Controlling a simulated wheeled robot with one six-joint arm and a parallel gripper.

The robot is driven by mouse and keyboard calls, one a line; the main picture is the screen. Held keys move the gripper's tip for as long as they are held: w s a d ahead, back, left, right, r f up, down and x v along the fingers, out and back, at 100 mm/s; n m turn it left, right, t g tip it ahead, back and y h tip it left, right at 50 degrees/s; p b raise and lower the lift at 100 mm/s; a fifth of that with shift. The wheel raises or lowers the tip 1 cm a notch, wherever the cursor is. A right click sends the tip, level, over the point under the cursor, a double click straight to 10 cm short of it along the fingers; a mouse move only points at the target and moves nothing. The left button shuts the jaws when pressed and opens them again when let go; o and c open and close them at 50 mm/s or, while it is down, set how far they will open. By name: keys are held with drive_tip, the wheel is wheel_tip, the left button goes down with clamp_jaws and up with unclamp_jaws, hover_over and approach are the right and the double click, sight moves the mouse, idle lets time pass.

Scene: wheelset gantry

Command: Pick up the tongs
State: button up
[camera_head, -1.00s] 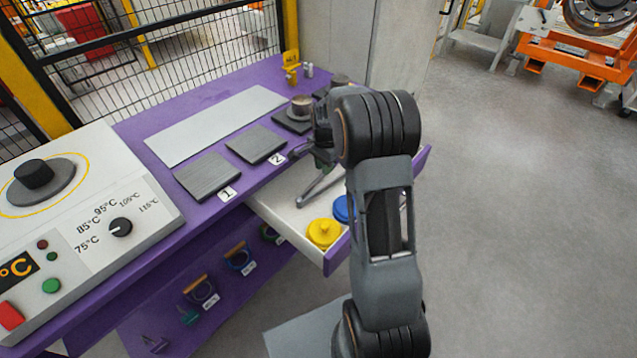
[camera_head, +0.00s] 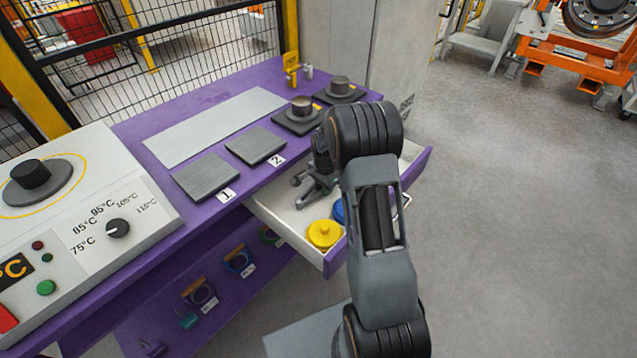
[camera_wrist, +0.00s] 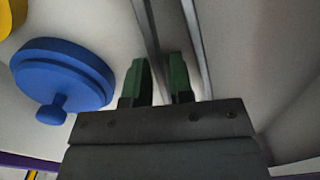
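The tongs (camera_wrist: 196,45) show in the wrist view as two long, thin grey metal bars inside the white drawer. My gripper (camera_wrist: 158,72) has two green-padded fingers, apart with a gap between them. One bar runs through the gap between the fingers; the other passes just right of the right finger. Contact with either bar cannot be told. In the head view my gripper (camera_head: 300,190) is low over the open drawer (camera_head: 280,216), and my arm hides much of the drawer and tongs.
A yellow lidded piece (camera_head: 324,234) and a blue one (camera_wrist: 62,75) lie in the drawer, left of my fingers in the wrist view. The purple bench (camera_head: 220,205) above the drawer carries numbered plates (camera_head: 206,176) and dark stands (camera_head: 298,120). Open floor lies right.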

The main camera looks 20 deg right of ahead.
clamp_jaws()
idle(0.4)
